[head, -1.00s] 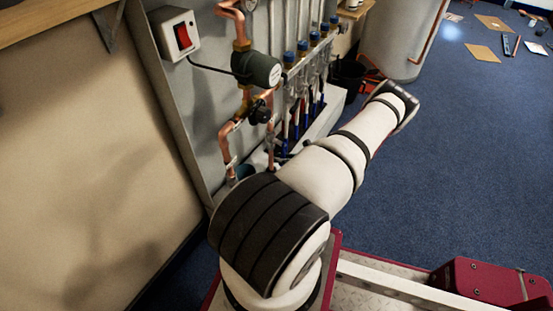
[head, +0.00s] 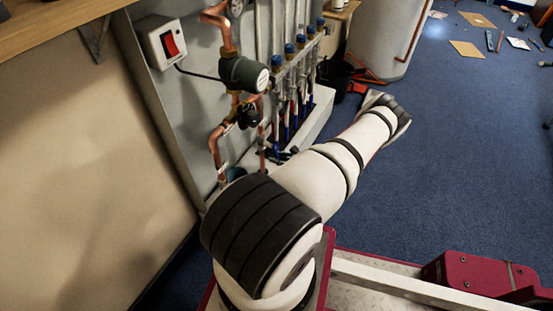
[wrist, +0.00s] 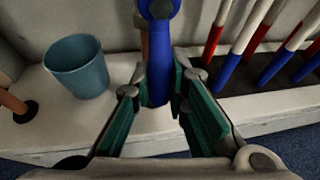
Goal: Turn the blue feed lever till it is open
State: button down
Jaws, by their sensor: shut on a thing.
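The blue feed lever (wrist: 159,60) runs straight down the upper middle of the wrist view, with its rounded head at the top edge. My gripper (wrist: 163,84) has its two green-padded fingers on either side of the lever's lower part and is shut on it. The lever's pivot and valve body are not clear in the wrist view. In the head view my arm covers much of the area in front of the manifold, and I cannot make out the lever or the grip there.
A teal bucket (wrist: 77,66) stands on the white ledge, left of the lever. Several red, white and blue pipes rise at the right. In the head view, a pump (head: 243,74), copper pipes and a red switch (head: 170,45) are on the panel.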

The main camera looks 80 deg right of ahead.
jog(key=shift+d+r, duration=0.1)
jog(key=c, duration=1.6)
grip_release()
jog(key=shift+o, duration=0.2)
jog(key=v, duration=1.2)
